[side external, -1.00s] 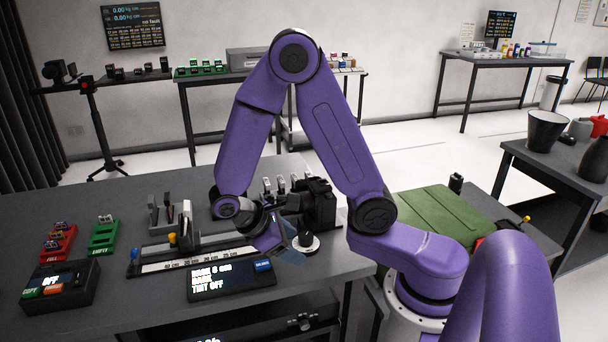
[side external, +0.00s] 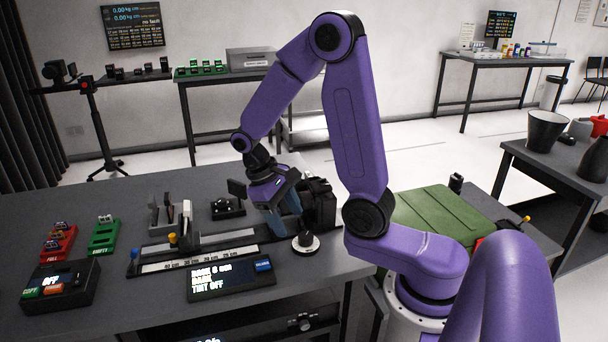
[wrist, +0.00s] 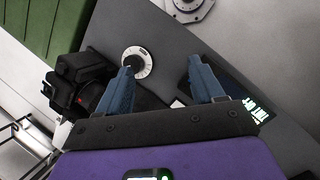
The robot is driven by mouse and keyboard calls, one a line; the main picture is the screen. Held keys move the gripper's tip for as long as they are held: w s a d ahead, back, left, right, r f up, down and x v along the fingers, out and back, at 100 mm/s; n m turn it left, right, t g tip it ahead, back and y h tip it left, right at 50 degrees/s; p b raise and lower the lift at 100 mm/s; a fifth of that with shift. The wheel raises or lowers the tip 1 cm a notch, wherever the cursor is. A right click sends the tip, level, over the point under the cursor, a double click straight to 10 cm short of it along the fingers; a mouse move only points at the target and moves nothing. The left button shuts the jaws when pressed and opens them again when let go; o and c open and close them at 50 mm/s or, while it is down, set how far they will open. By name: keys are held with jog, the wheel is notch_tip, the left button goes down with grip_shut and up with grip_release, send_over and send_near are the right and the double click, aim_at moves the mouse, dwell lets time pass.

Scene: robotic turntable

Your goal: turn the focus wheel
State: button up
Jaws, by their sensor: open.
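The focus wheel (side external: 306,243) appears to be the black knob on a white graduated disc near the right front of the bench. It also shows in the wrist view (wrist: 137,62), just beyond the left fingertip. My gripper (side external: 287,230) points down just left of and behind the wheel, apart from it as far as I can see. In the wrist view my gripper (wrist: 163,64) has its two blue fingers spread wide with nothing between them. The black camera (side external: 319,204) stands behind the wheel, partly hidden by my gripper.
A rail with a printed scale (side external: 195,261) runs left of the wheel. A display box (side external: 231,281) sits in front of it. Small carriers stand behind the rail. A green mat (side external: 440,215) lies on the right. The bench's front edge is close to the wheel.

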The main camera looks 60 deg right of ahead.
jog(key=d+r+m+t+y, duration=0.1)
jog(key=d+r+m, duration=0.1)
jog(key=d+m, duration=0.1)
notch_tip(320, 180, up, 4)
jog(key=m+t, duration=0.3)
jog(key=m, duration=0.3)
send_over(306, 237)
jog(key=shift+w+d+f+y, duration=0.1)
jog(key=shift+w+d+y, duration=0.1)
jog(key=shift+w+y, duration=0.2)
jog(key=a+f+n+g+h, duration=0.2)
jog(key=a+f+n+g, duration=0.3)
jog(key=a+n, duration=0.4)
jog(key=s+a+f+n+t+h, duration=0.35)
jog(key=n+t+h, duration=0.2)
jog(key=n, duration=0.65)
jog(key=s+a+f+n+t+h, duration=0.35)
jog(key=s+n+t, duration=0.2)
jog(key=n, duration=0.65)
jog(key=shift+h, duration=0.3)
jog(key=x, duration=1.2)
jog(key=r+x, duration=0.1)
jog(key=x, duration=0.5)
jog(key=shift+w+d, duration=0.1)
jog(key=shift+w, duration=0.1)
